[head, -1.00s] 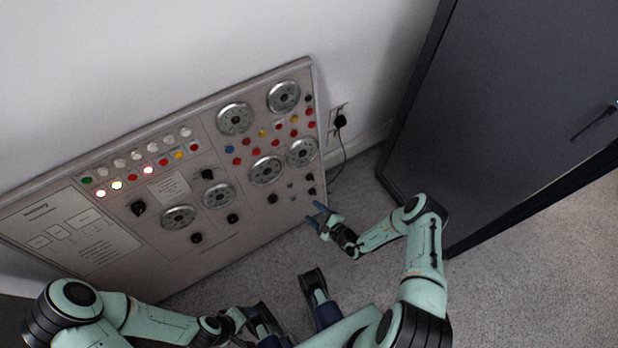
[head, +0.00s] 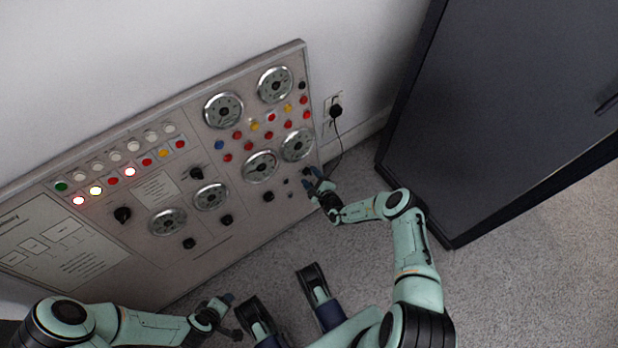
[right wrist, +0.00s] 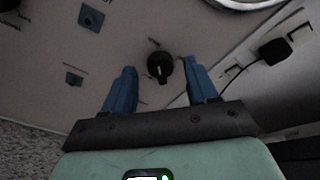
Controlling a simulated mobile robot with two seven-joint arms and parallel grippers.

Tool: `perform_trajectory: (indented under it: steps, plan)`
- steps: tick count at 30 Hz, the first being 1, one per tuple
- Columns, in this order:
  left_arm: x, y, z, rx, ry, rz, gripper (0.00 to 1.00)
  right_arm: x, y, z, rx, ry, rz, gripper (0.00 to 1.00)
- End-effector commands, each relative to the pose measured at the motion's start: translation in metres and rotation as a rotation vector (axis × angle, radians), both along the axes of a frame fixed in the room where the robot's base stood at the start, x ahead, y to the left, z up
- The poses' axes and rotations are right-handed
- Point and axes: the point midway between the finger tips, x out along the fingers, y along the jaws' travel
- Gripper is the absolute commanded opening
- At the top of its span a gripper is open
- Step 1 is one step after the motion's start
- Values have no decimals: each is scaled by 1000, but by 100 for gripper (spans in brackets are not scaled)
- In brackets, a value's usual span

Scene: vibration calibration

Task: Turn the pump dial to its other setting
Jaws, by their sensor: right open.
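The black dial (right wrist: 159,66) with a pale pointer line is on the grey panel (head: 240,235). In the right wrist view it lies between and just beyond the two blue fingertips of my right gripper (right wrist: 159,74), which is open and empty. No contact with the dial shows. In the head view my right gripper (head: 314,182) is at the panel's lower right corner, and its fingers partly cover the small knobs there. The label by the dial is too small to read. My left gripper (head: 227,304) is low in front of the panel; its jaws are unclear.
The panel also carries round gauges (head: 223,110), coloured buttons, lit lamps and other black knobs (head: 122,214). A plug in a wall socket (head: 335,110) with a hanging cable is just right of the panel. A dark cabinet (head: 500,110) stands at the right. Carpet lies between.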

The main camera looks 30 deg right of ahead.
Motion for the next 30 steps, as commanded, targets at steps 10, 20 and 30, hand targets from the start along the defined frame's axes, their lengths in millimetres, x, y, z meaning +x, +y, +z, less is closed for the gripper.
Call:
perform_trajectory:
  steps: [10,20,30]
  plan:
    - [8,4,-3,10,-22,8,66,9,0,-1,1,-1,0,58]
    - [7,4,-4,9,-20,7,66,9,0,-2,1,0,0,4]
    - [5,3,-2,7,-14,6,66,9,-1,-1,67,5,-14,4]
